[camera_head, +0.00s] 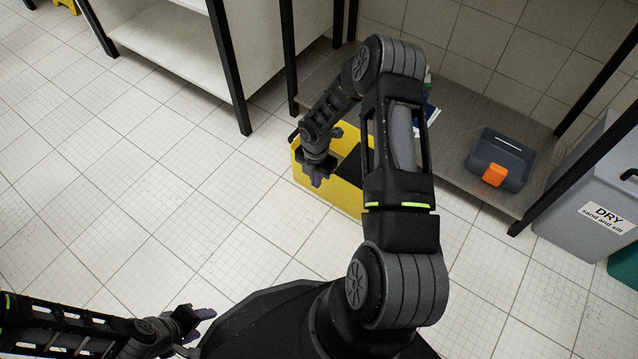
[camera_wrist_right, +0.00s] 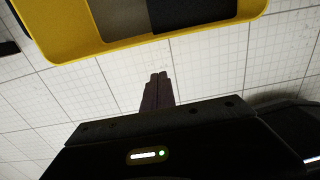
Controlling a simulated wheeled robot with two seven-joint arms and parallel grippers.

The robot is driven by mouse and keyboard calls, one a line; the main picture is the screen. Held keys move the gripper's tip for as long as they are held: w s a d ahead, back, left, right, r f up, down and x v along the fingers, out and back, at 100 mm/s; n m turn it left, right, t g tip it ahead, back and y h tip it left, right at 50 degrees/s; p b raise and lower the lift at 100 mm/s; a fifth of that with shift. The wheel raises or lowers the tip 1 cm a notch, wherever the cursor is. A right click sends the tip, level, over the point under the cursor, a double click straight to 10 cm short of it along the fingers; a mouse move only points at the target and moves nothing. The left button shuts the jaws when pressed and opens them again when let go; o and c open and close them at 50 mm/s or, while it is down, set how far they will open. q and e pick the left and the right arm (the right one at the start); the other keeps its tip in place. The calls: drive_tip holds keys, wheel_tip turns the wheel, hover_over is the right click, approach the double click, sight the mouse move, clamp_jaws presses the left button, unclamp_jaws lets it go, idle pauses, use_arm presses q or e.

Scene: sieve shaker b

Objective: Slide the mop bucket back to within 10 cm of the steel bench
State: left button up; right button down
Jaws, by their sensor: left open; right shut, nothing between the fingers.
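The yellow mop bucket (camera_head: 345,193) stands on the tiled floor in the head view, in front of the bench with dark legs and a grey lower shelf (camera_head: 455,205). My right arm crosses in front and hides part of the bucket and the gap to the bench. My right gripper (camera_head: 316,181) is shut and empty at the bucket's near left side. In the right wrist view the fingers (camera_wrist_right: 157,77) point towards the bucket's yellow rim (camera_wrist_right: 75,52), with floor showing between them. My left gripper (camera_head: 203,330) is open and empty, low over the floor.
A dark case with an orange latch (camera_head: 500,160) lies on the shelf. A grey bin labelled DRY (camera_head: 590,200) stands at the right, with a teal container (camera_head: 625,265) beside it. A white cabinet with dark legs (camera_head: 185,50) is at upper left. The left floor is clear.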

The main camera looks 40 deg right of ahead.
use_arm(q)
drive_tip(key=shift+s+r+p, duration=0.2)
drive_tip(key=shift+r+p, duration=0.35)
drive_tip(key=shift+r, duration=0.45)
use_arm(e)
wheel_tip(320, 180, up, 4)
drive_tip(key=shift+r, duration=0.25)
